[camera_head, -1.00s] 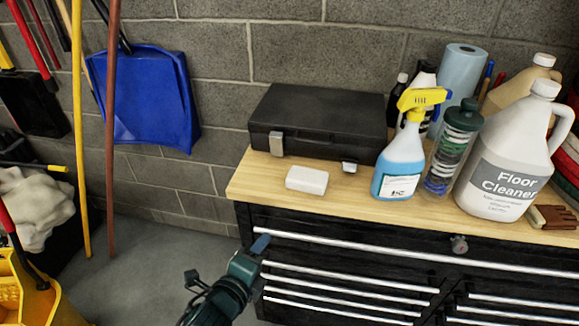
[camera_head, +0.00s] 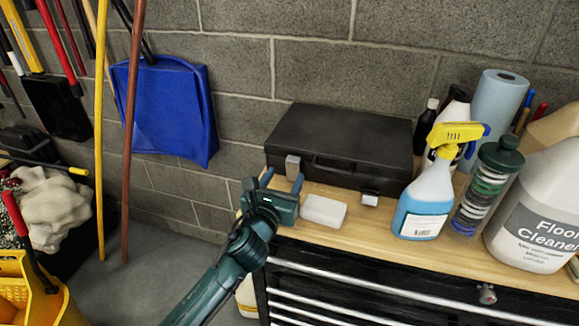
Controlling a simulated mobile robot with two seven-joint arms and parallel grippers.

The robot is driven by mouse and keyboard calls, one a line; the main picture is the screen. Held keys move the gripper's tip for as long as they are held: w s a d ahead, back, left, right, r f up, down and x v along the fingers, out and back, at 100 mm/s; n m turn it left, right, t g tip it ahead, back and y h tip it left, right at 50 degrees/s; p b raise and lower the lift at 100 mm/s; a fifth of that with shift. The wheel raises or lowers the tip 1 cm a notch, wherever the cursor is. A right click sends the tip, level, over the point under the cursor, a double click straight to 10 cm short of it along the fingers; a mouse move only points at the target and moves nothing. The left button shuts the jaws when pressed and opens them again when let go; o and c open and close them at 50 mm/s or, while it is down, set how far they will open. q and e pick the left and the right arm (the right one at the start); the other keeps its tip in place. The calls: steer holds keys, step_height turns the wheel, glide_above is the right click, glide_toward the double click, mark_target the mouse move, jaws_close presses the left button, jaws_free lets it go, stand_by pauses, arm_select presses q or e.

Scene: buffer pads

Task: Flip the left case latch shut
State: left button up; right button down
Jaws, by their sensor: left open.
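The black case (camera_head: 345,140) lies closed-lidded on the wooden bench top against the block wall. Its left latch (camera_head: 292,165) is a silver plate standing upright against the front face near the left corner; I cannot tell whether it is fastened. The right latch (camera_head: 370,199) is a smaller-looking silver piece low on the front, seeming to stick outward. My left gripper (camera_head: 282,181) is open and empty, its two fingers pointing toward the case just in front of and below the left latch. Contact cannot be made out. My right gripper is not in view.
A white block (camera_head: 323,210) lies just right of my left gripper. A blue dustpan (camera_head: 165,110) hangs at left.

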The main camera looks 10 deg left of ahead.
mark_target(292, 163)
arm_select(q)
steer(key=x, duration=0.4)
steer(key=shift+w+d, duration=0.1)
steer(key=shift+w, duration=0.25)
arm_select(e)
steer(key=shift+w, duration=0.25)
arm_select(q)
steer(key=c, duration=1)
steer(key=shift+w+r+g+p, duration=0.25)
steer(key=shift+r+g+p, duration=0.05)
steer(key=shift+r+p, duration=0.15)
steer(key=shift+w+d+f+g, duration=0.1)
steer(key=shift+f+g, duration=0.05)
steer(key=shift+g, duration=0.25)
steer(key=o, duration=1)
steer(key=shift+f, duration=0.1)
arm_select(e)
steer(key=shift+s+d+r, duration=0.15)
